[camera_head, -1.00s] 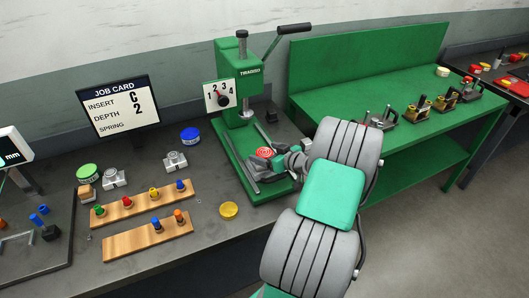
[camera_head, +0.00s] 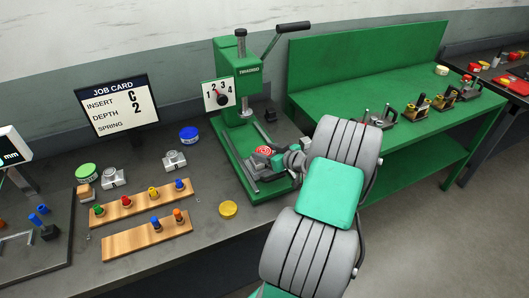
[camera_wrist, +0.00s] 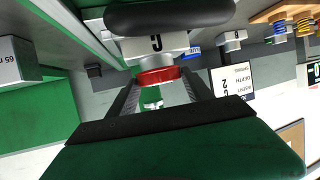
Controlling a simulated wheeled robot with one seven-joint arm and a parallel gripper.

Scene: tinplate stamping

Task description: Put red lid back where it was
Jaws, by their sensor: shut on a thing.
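The red lid (camera_head: 263,151) with pale markings on its top is at the green press (camera_head: 225,160), low over the press bed. My gripper (camera_head: 275,158) reaches in from the right and is shut on the lid. In the wrist view the red lid (camera_wrist: 158,75) sits at the tips of the two grey fingers, in line with a pale block (camera_wrist: 150,48) marked with a letter. Whether the lid touches that block or the bed cannot be told. My arm hides part of the press bed's right side.
The job card (camera_head: 118,106) reads insert C, depth 2. A blue lid (camera_head: 189,134), a green lid (camera_head: 86,172) and a yellow lid (camera_head: 228,209) lie on the bench. Two wooden racks (camera_head: 130,247) hold coloured pegs.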

